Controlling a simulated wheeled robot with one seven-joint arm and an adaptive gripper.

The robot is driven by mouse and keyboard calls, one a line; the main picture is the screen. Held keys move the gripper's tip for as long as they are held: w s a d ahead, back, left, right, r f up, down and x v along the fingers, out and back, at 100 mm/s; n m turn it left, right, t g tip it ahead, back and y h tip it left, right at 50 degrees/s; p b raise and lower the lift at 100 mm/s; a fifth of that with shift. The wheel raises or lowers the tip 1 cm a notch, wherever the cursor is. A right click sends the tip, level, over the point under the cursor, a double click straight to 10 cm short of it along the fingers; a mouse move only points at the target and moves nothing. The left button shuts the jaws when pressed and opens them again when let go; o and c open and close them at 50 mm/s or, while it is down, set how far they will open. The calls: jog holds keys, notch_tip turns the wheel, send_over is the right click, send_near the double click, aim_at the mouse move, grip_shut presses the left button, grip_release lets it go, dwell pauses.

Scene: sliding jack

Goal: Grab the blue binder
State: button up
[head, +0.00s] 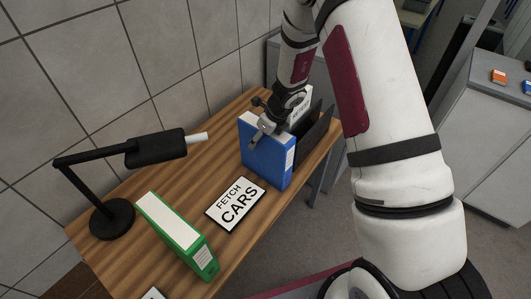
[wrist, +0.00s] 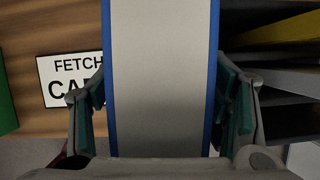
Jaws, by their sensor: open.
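The blue binder (head: 266,161) stands upright on the wooden table in the head view. In the wrist view its pale top face with blue edges (wrist: 161,80) fills the middle, running up and down the picture. My gripper (head: 266,127) is over the top of the binder. In the wrist view my gripper (wrist: 162,112) is open, with one finger on each side of the binder. A small gap shows at the left finger; whether the right finger touches cannot be told.
A green binder (head: 177,234) and a black desk lamp (head: 111,217) are nearer on the table. Dark upright dividers (head: 314,134) stand close behind the blue binder. A tiled wall (head: 120,90) borders the table's left side.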

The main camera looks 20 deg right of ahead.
jog(key=shift+c, duration=0.2)
grip_shut()
jog(key=shift+r, duration=0.1)
